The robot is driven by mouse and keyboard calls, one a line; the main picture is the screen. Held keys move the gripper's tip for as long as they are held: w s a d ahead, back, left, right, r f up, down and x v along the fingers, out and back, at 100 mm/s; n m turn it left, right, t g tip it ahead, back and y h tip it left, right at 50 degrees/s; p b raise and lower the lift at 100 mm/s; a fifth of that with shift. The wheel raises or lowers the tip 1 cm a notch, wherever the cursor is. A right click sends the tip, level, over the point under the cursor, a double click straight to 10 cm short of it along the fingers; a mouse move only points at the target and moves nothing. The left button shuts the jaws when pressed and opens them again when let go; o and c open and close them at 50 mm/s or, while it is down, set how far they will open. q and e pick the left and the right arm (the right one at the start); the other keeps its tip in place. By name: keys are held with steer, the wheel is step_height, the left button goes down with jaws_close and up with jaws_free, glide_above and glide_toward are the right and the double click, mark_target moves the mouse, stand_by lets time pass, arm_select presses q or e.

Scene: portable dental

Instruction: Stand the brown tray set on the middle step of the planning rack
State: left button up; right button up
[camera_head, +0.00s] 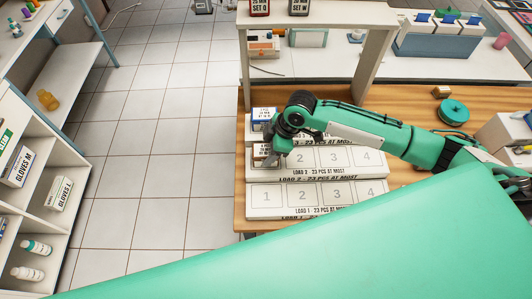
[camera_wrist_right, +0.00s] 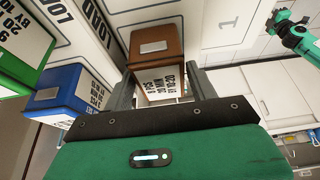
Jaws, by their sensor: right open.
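The brown tray set (camera_wrist_right: 155,45) is a small brown box with a white printed label. In the right wrist view it sits between the two fingers of my right gripper (camera_wrist_right: 160,92), which are apart, one at each side. In the head view my right gripper (camera_head: 272,160) is over the left end of the middle step of the white planning rack (camera_head: 318,200), at slot 1. A little of the brown set (camera_head: 260,151) shows beside it there and appears to stand on that step; its base is hidden. My left gripper does not show clearly in either view.
A blue set (camera_head: 261,114) stands on the rack's back step, behind my right gripper. In the wrist view a green set (camera_wrist_right: 22,42) is beside the blue one. The front step (camera_head: 265,199) is bare. A white shelf (camera_head: 325,14) rises behind the rack.

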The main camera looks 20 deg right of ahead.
steer(key=b+v, duration=0.1)
steer(key=v, duration=0.8)
steer(key=shift+s+d+r, duration=0.1)
